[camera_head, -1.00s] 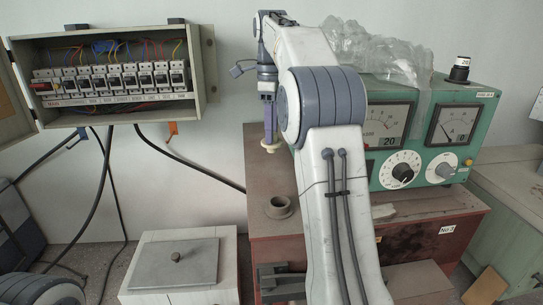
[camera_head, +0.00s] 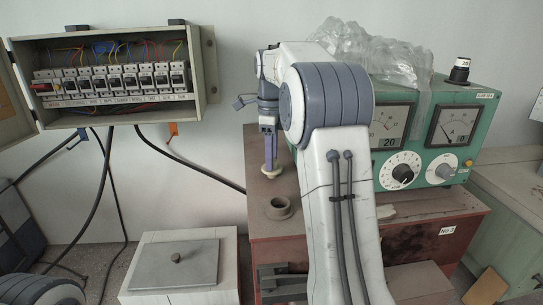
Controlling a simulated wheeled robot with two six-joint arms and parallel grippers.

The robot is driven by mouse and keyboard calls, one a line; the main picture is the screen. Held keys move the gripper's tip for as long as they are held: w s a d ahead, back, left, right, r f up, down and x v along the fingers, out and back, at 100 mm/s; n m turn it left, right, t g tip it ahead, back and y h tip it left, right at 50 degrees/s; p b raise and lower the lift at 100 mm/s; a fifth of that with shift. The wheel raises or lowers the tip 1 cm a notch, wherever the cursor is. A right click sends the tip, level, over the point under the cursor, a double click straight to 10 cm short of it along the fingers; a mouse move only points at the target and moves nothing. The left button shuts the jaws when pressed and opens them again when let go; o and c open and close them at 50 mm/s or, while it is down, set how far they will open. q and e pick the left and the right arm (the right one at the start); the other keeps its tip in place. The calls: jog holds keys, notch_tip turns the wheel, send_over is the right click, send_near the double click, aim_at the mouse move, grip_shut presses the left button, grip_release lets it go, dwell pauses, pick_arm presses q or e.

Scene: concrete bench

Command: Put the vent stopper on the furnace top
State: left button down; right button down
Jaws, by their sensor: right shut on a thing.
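My right gripper (camera_head: 270,163) points down over the back left of the red-brown furnace top (camera_head: 257,185). It is shut on the vent stopper (camera_head: 271,173), a small cream-coloured piece at the fingertips. The stopper looks to be just above the top, behind the round vent collar (camera_head: 279,208); whether it touches the surface I cannot tell. The collar is a short dark ring with an open hole. My right arm hides the middle of the furnace top. My left gripper is not in view.
A green meter box (camera_head: 430,135) with plastic wrap (camera_head: 375,50) stands on the furnace's back right. An open breaker box (camera_head: 110,75) hangs on the wall, cables below it. A pale box with a grey lid (camera_head: 176,264) stands left of the furnace.

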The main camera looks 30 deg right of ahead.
jog(key=c, duration=0.5)
grip_release()
notch_tip(320, 180, up, 12)
jog(key=shift+r+p, duration=0.15)
jog(key=shift+p, duration=0.65)
